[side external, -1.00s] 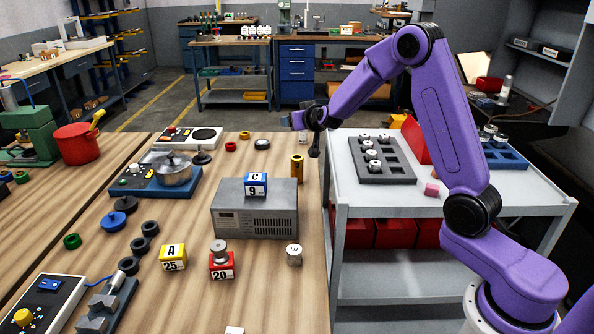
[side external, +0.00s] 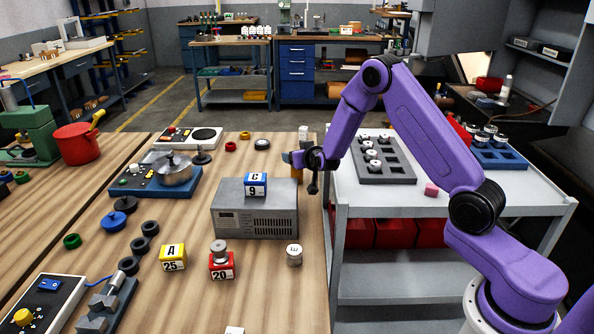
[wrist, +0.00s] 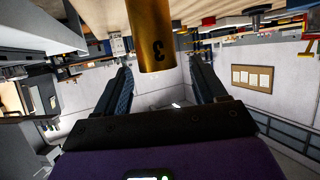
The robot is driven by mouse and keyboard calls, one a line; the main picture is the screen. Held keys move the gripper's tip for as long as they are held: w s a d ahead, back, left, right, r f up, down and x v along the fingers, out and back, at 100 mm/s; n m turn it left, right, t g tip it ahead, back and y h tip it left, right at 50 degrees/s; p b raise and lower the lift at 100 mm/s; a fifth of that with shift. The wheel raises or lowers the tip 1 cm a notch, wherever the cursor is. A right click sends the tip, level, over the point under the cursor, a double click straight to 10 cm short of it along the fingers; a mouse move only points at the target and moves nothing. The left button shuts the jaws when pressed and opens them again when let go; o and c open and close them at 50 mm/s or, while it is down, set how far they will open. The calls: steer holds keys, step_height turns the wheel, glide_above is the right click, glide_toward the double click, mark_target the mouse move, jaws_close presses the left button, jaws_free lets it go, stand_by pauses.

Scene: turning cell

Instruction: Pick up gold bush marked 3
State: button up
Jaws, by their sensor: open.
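The gold bush (wrist: 152,35) is a brass-coloured cylinder with a dark 3 on its side. In the wrist view it hangs in from the top edge, in line with the gap between the fingers. In the side view the gold bush (side external: 297,175) stands on the wooden bench behind the grey box, partly hidden by my gripper. My gripper (side external: 291,158) is at its upper part. In the wrist view my gripper (wrist: 165,72) is open, a finger to each side of the bush, with no clear contact.
The grey vented box (side external: 254,222) with a blue C 9 block (side external: 255,185) stands just in front. A black ring with a white top (side external: 262,144) and a pale block (side external: 303,133) are behind. The trolley (side external: 420,205) with a grey tray (side external: 400,172) is to the right.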

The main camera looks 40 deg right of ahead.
step_height(320, 180, down, 4)
steer(key=shift+r, duration=0.15)
steer(key=shift+x, duration=0.95)
steer(key=shift+w+d, duration=0.2)
steer(key=shift+w, duration=0.25)
steer(key=c, duration=1.2)
steer(key=shift+o, duration=0.2)
steer(key=shift+r, duration=0.1)
